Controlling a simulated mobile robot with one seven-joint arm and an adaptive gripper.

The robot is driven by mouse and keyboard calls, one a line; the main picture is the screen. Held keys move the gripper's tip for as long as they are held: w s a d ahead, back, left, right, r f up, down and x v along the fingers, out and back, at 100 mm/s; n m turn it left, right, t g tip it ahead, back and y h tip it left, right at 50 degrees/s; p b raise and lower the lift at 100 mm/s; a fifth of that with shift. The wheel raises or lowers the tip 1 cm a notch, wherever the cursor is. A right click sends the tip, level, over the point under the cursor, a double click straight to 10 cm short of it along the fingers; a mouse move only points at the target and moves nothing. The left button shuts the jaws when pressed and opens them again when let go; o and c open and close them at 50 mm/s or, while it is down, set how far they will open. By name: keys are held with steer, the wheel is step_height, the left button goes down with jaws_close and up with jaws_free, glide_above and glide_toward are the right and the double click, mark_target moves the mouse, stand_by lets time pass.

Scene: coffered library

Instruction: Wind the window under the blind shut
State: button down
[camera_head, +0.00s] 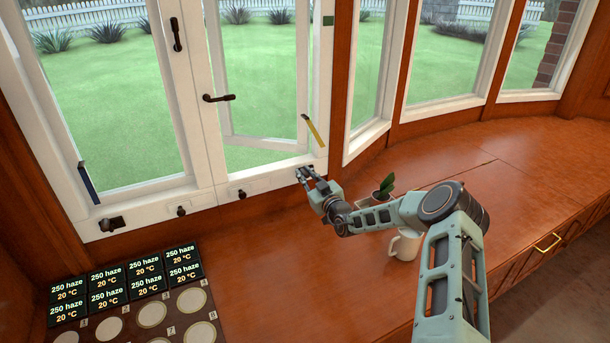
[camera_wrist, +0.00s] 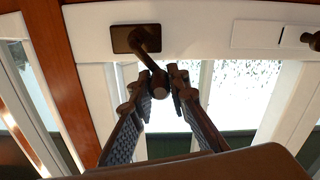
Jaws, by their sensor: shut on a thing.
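The window (camera_head: 265,143) in the middle of the head view has a white sash standing swung outward from its frame. No blind can be made out in either view. A dark winder crank (camera_wrist: 143,42) sits on the white sill below it, with its arm reaching to a knob between my fingers. My gripper (camera_head: 306,172) is at this crank in the head view, mostly hiding it. In the wrist view my gripper (camera_wrist: 163,90) is closed around the crank's knob.
A white mug (camera_head: 405,246) and a potted plant (camera_head: 384,188) stand on the wooden counter close to my arm. Display tiles (camera_head: 125,278) and a board with round pads (camera_head: 152,314) lie at the left. Another crank (camera_head: 112,223) sits on the left sill. The right counter is clear.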

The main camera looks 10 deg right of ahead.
steer(key=shift+s+a+f+n, duration=0.15)
steer(key=shift+a+f+n, duration=0.15)
steer(key=shift+n, duration=0.2)
stand_by(0.3)
